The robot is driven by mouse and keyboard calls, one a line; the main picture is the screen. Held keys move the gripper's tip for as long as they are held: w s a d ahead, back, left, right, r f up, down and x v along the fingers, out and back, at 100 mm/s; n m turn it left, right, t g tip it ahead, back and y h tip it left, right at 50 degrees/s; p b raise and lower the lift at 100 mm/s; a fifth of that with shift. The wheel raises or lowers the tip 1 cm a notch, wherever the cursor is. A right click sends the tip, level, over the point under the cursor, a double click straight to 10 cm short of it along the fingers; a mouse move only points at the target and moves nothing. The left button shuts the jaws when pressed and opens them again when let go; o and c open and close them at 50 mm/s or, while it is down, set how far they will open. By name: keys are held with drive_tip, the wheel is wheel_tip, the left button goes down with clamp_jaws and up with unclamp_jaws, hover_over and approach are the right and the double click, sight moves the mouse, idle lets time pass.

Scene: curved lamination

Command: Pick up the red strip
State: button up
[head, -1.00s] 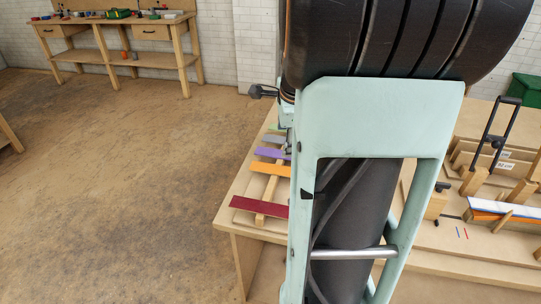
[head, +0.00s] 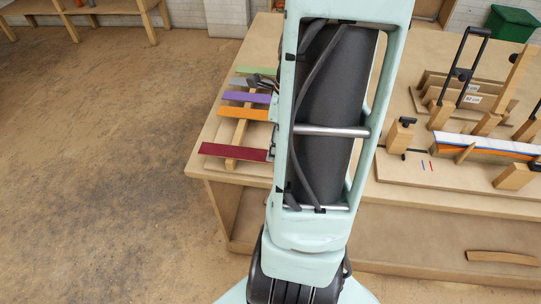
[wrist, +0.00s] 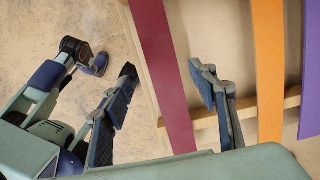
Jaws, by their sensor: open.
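The red strip (head: 236,152) is a flat dark-red piece at the near end of a row of coloured strips on the table's left side. It also shows in the wrist view (wrist: 162,75), running between my gripper's two fingers. My gripper (wrist: 165,85) is open, with one finger on each side of the strip's width in that view. The fingers appear apart from the strip; how far above it they are I cannot tell. In the head view my arm hides the strip's right end and most of my gripper.
Orange (head: 243,113), purple (head: 246,97), grey and green strips lie behind the red one across a wooden rail (head: 236,140). A wooden jig with clamps and a white-blue-orange lamination (head: 490,146) stands at right. Open floor lies left of the table (head: 300,215).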

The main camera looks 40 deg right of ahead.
sight(261, 155)
drive_tip(key=f, duration=0.4)
drive_tip(key=shift+w+f, duration=0.1)
drive_tip(key=shift+w, duration=0.25)
drive_tip(key=c, duration=1.2)
